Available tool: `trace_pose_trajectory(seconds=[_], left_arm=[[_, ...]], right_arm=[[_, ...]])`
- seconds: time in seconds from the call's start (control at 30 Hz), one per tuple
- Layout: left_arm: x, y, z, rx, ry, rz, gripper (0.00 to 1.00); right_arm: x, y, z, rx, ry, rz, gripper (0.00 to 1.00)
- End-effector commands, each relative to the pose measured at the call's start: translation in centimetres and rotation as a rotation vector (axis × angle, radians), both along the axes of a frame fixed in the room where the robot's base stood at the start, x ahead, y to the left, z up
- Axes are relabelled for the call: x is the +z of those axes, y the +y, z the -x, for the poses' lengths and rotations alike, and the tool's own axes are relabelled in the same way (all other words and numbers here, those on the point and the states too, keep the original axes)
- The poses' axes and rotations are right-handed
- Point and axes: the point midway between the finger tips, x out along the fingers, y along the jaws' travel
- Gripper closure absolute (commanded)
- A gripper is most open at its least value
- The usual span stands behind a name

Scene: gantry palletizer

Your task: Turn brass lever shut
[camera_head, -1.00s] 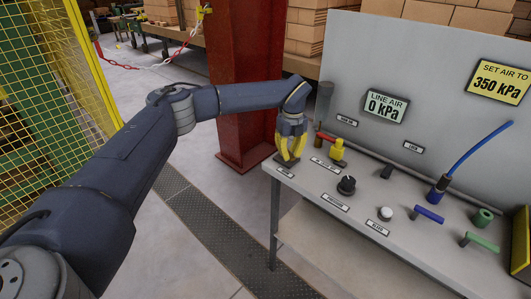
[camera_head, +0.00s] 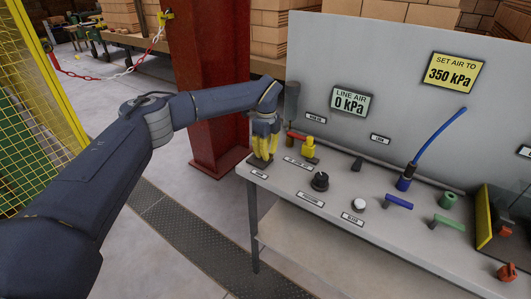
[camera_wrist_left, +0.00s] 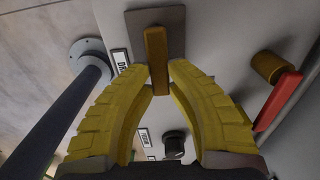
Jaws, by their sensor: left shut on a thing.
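The brass lever (camera_wrist_left: 157,62) shows in the left wrist view as a flat yellow-brown bar on a grey square plate (camera_wrist_left: 171,22). My left gripper (camera_wrist_left: 159,75) has its yellow fingers on both sides of the lever's near end and is shut on it. In the head view my left gripper (camera_head: 263,155) points down at the bench's left corner, and its fingers hide the lever there. A label partly reading "DR" (camera_wrist_left: 121,61) lies beside the plate. My right gripper is not in view.
The bench (camera_head: 290,190) carries a red handle (camera_head: 296,136), a yellow valve (camera_head: 309,147), a black knob (camera_head: 320,181), and blue (camera_head: 398,201) and green handles (camera_head: 449,221). A gauge sign (camera_head: 350,102) reads 0 kPa. A red column (camera_head: 205,90) stands behind my arm.

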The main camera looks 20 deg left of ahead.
Motion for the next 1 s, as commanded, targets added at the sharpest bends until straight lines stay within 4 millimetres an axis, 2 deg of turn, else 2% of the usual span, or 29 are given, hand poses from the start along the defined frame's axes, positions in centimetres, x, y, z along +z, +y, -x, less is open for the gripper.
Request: trace_pose_trajectory(seconds=[0.27,0.3,0.5,0.77,0.87,1.0], left_arm=[[-0.3,0.0,0.1,0.001,0.004,-0.001,1.00],[-0.3,0.0,0.1,0.001,0.004,-0.001,0.80],[-0.1,0.0,0.0,0.001,0.002,-0.001,0.58],[0.1,0.0,0.0,0.000,0.000,0.000,0.58],[0.7,0.0,0.0,0.000,-0.001,0.000,0.58],[2.5,0.0,-0.1,0.000,-0.003,0.000,0.58]], right_arm=[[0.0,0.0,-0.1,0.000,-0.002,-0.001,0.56],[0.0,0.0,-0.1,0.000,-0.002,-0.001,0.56],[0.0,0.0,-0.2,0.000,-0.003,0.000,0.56],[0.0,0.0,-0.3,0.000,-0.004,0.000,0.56],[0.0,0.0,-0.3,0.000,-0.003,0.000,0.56],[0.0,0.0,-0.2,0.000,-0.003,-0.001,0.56]])
